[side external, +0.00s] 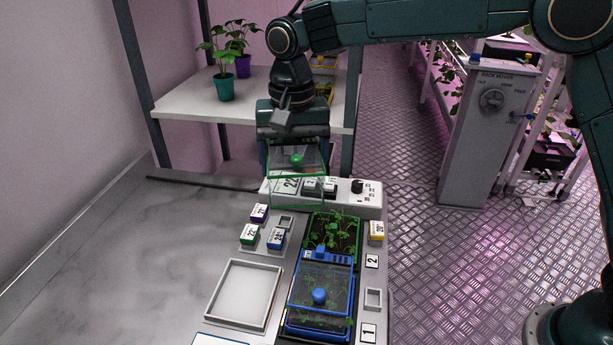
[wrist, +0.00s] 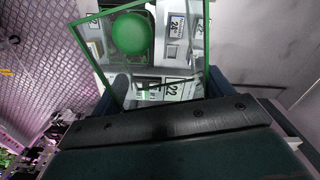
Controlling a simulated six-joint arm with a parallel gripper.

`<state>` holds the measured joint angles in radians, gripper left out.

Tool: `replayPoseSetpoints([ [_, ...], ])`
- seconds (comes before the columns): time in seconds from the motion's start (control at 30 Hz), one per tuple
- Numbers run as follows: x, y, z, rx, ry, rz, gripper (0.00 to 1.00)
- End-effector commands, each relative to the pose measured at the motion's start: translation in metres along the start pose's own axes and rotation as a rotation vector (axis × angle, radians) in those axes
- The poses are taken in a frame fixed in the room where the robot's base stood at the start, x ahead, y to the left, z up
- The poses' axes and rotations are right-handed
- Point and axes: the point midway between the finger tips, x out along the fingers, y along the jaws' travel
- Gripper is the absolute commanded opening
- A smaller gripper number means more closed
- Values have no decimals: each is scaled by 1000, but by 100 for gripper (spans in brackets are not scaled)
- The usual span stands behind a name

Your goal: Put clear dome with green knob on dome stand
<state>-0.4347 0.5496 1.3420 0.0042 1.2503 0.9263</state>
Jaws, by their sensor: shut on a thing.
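The clear dome (side external: 314,162) with green edges and a green knob (side external: 297,158) hangs in my gripper (side external: 296,147). My gripper is shut on the dome, which is above the white control box at the back of the bench. In the wrist view the green knob (wrist: 131,34) and clear top fill the upper middle, slightly tilted in the picture. The jaw contact is partly hidden. A white, square, low-rimmed tray (side external: 210,316), which looks like the dome stand, lies empty at the front left of the racks, apart from the dome.
A blue-knobbed clear dome (side external: 319,296) covers the front planter. An open planter of seedlings (side external: 333,232) stands behind it. Small numbered blocks (side external: 249,234) sit left of it. The control box (side external: 367,196) has a black dial. The grey bench (side external: 150,260) is clear at left.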

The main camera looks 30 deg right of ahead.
Motion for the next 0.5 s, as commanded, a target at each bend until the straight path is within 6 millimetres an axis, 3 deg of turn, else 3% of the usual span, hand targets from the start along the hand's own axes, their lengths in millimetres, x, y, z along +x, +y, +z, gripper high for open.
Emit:
replayPoseSetpoints([
  [0.2, -25, -48, 42, 120, 1, -3, 55],
  [0.5, -50, -86, 89, 254, 0, -1, 55],
])
